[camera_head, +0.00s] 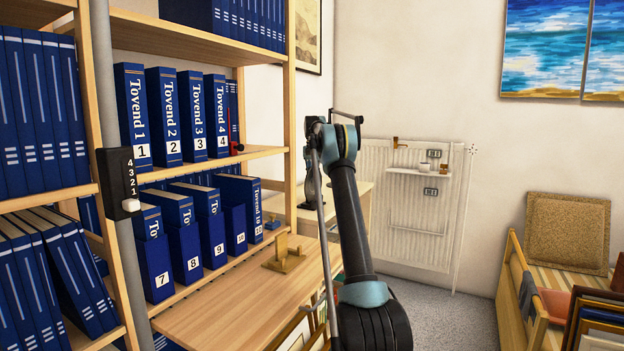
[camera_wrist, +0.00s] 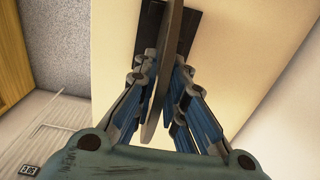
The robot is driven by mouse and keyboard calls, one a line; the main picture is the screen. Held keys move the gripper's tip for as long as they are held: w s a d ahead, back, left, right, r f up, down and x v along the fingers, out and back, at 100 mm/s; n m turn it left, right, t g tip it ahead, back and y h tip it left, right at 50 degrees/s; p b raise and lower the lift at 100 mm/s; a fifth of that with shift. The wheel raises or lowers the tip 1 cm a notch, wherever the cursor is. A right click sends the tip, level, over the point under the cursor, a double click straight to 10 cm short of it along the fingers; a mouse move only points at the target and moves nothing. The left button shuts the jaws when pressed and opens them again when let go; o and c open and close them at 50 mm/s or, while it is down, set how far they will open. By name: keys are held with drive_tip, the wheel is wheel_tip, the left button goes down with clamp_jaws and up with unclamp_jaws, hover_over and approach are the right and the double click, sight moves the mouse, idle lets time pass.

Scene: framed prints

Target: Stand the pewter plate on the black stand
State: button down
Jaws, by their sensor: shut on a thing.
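In the wrist view the pewter plate (camera_wrist: 158,98) shows edge-on as a thin grey disc between the fingers of my gripper (camera_wrist: 163,70). My gripper is shut on it. The black stand (camera_wrist: 207,28) shows as a dark flat shape beyond the plate, on a pale surface. I cannot tell whether the plate touches it. In the head view the plate (camera_head: 313,182) is a dark grey shape just left of my arm, near the pale table.
A pale table (camera_head: 352,192) stands behind my arm. A wooden desk (camera_head: 225,310) with a brass-coloured wooden holder (camera_head: 284,256) is in front. A bookcase (camera_head: 290,100) of blue binders fills the left. A radiator (camera_head: 400,220) is behind; a wooden crate (camera_head: 520,285) with frames stands right.

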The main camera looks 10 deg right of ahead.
drive_tip(key=shift+f, duration=0.15)
drive_tip(key=c, duration=1.6)
unclamp_jaws()
drive_tip(key=shift+o, duration=0.2)
drive_tip(key=shift+s+r, duration=0.1)
drive_tip(key=shift+r, duration=2.95)
